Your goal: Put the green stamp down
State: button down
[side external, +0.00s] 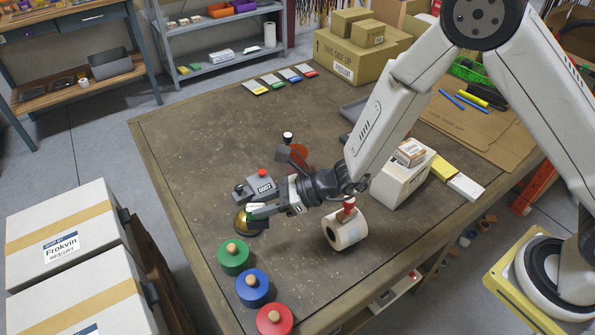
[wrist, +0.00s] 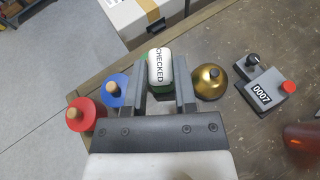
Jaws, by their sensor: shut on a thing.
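My gripper (side external: 272,209) is shut on the green stamp (side external: 258,211) near the table's left edge. In the wrist view the stamp (wrist: 159,68) sits between the two fingers (wrist: 158,92). Its white top reads "CHECKED" and green shows at its sides. A gold bell (side external: 243,224) is close beside and partly behind the stamp; it is just right of the fingers in the wrist view (wrist: 209,80). Whether the stamp's base touches the table is hidden.
Round green (side external: 234,259), blue (side external: 252,288) and red (side external: 274,319) pieces with wooden knobs line the near left edge. A grey "0007" device (side external: 262,185) stands behind the gripper. A white roll (side external: 346,231) lies to the right.

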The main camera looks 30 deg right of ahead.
jog(key=shift+w+a+r+m+t+h, duration=0.3)
jog(key=shift+w+m+t, duration=0.2)
jog(key=shift+w, duration=0.2)
jog(key=shift+w+a+r+m+t+h, duration=0.25)
jog(key=shift+w+m+t+h, duration=0.1)
jog(key=shift+w+m+h, duration=0.25)
jog(key=shift+w+a+r+m+t+h, duration=0.25)
jog(key=shift+w+m+t, duration=0.2)
jog(key=shift+w, duration=0.3)
jog(key=shift+w, duration=0.1)
jog(key=w+a+f, duration=0.6)
jog(key=w+f, duration=0.3)
jog(key=w, duration=0.3)
jog(key=shift+f, duration=0.25)
jog(key=shift+a+f, duration=0.1)
jog(key=shift+w+f, duration=0.1)
jog(key=shift+f, duration=1.55)
jog(key=shift+f, duration=0.1)
